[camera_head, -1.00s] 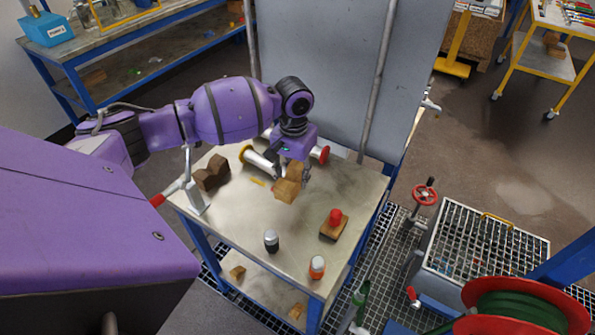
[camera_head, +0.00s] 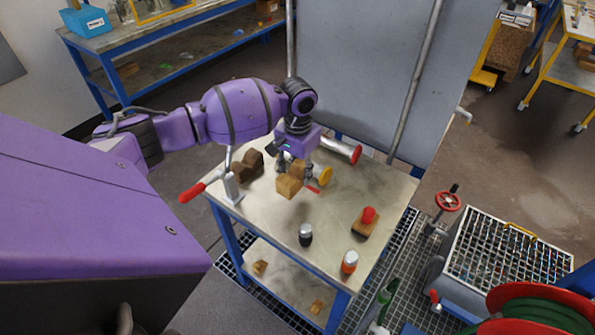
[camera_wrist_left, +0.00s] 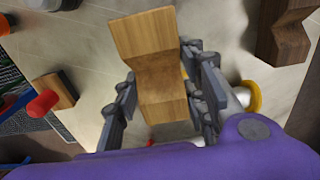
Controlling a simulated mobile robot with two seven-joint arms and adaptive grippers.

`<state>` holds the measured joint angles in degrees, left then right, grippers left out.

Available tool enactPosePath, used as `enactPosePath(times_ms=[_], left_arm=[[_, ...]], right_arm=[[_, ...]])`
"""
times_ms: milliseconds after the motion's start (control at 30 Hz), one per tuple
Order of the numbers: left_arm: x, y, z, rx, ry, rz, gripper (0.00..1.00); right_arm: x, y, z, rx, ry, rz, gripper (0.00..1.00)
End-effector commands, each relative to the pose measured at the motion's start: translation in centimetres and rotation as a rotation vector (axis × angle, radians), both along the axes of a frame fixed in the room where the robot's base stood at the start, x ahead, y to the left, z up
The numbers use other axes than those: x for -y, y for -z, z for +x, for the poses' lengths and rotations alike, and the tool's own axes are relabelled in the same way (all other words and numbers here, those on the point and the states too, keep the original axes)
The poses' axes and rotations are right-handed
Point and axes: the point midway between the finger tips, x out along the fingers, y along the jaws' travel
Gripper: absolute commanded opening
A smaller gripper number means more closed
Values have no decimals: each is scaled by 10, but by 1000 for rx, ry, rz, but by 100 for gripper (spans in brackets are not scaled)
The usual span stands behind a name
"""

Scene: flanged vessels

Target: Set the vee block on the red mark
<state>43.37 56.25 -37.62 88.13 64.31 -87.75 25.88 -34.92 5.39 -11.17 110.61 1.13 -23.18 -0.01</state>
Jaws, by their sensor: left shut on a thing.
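The light wooden vee block (camera_head: 289,186) is in my left gripper (camera_head: 295,172), which is shut on it. It appears to be held above the tabletop; the gap is hard to tell. In the left wrist view the block (camera_wrist_left: 158,80) sits between the finger pads, its notch showing. A small red patch (camera_head: 313,189), probably the red mark, shows just right of the block in the head view. In the wrist view a bit of red (camera_wrist_left: 150,142) shows below the block. My right gripper is not in view.
A darker notched wooden block (camera_head: 246,166) stands left on the table (camera_head: 345,210). A yellow flange (camera_head: 325,175) and a red-flanged vessel (camera_head: 356,154) lie close behind and right. A red-knobbed block (camera_head: 367,219), dark-topped (camera_head: 305,235) and orange (camera_head: 349,262) items stand nearer.

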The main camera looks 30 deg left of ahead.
Motion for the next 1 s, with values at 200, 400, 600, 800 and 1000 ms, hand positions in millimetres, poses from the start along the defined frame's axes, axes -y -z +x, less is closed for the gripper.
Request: enactPosePath(times_ms=[200, 400, 600, 800, 1000], left_arm=[[0, 5, 0, 1, 0, 0, 9], [0, 24, -1, -4, 0, -1, 9], [0, 44, -1, -3, -1, -1, 9], [0, 59, -1, -1, -1, 0, 9], [0, 62, 0, 1, 0, 1, 9]], right_arm=[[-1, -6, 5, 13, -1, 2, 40], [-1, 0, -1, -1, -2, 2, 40], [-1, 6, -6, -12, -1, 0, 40], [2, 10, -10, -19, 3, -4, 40], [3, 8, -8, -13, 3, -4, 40]])
